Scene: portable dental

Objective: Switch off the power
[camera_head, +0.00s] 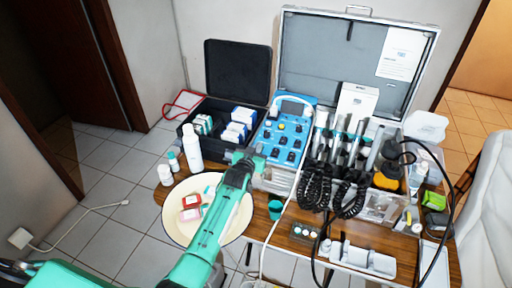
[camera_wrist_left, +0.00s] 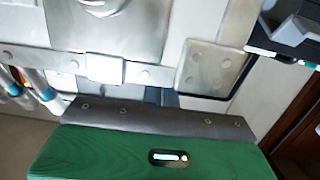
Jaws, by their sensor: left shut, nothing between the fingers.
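A blue control unit (camera_head: 284,133) with a small screen and several dark knobs stands in an open metal case (camera_head: 352,65) on the wooden table. I cannot make out which of its controls is the power switch. My left gripper (camera_head: 254,160) is shut and empty, at the front left edge of the blue unit. Whether it touches the unit I cannot tell. In the left wrist view, metal case parts with rivets (camera_wrist_left: 105,70) fill the area close ahead, and the fingertips cannot be made out. My right gripper is not in view.
A round cream tray (camera_head: 177,235) with small boxes lies under my left arm. A white bottle (camera_head: 192,147) and a black case (camera_head: 238,72) stand left of the unit. Handpieces with coiled black cords (camera_head: 318,187) stand to the right. A teal cup (camera_head: 275,209) is in front.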

